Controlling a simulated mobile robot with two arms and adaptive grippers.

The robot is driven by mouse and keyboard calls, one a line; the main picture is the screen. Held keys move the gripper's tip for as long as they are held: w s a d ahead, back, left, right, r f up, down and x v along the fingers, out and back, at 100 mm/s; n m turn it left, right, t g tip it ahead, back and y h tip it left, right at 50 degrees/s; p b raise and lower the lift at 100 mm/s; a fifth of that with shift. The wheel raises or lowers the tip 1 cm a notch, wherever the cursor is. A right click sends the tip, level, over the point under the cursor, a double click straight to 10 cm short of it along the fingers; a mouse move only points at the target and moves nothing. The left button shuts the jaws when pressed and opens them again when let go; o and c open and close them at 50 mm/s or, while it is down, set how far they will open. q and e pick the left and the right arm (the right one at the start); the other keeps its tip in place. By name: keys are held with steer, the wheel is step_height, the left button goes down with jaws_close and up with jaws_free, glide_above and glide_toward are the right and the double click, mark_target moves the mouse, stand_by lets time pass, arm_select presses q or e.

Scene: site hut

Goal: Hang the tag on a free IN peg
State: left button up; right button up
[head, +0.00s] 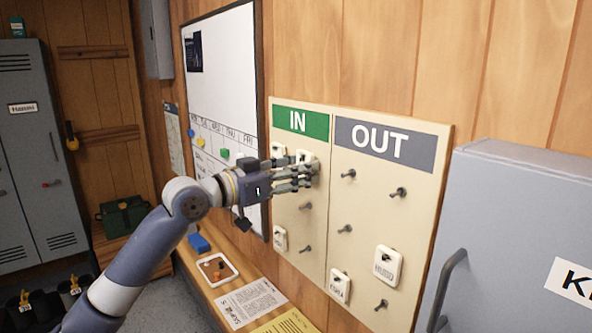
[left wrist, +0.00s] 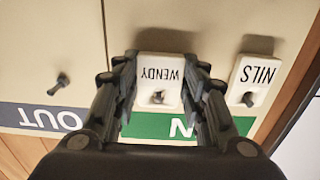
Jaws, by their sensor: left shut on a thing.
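My left gripper (head: 312,172) is shut on a white tag (head: 304,156) at the upper right of the board's IN side. In the left wrist view the tag (left wrist: 160,72) reads WENDY, upside down, between the two fingers (left wrist: 160,60). A peg end (left wrist: 158,97) shows at its hole, and the tag lies close to the board. A NILS tag (left wrist: 255,78) hangs beside it. Another tag (head: 280,238) hangs at the lower left of IN. Bare IN pegs show in the right column, one (head: 305,206) above another (head: 306,249). My right gripper is out of view.
The OUT side (head: 365,215) has several bare pegs and two tags, HUGO (head: 386,266) and one lower left (head: 340,287). A grey cabinet (head: 510,230) stands close at the right. A ledge below holds a tray (head: 234,279) and papers (head: 250,302). A whiteboard (head: 225,60) hangs left.

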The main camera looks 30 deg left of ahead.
arm_select(q)
steer(key=shift+f, duration=0.25)
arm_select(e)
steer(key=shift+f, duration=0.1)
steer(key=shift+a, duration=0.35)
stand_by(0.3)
arm_select(q)
steer(key=o, duration=1)
steer(key=shift+c, duration=0.2)
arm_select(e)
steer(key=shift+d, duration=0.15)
arm_select(q)
steer(key=v, duration=1.2)
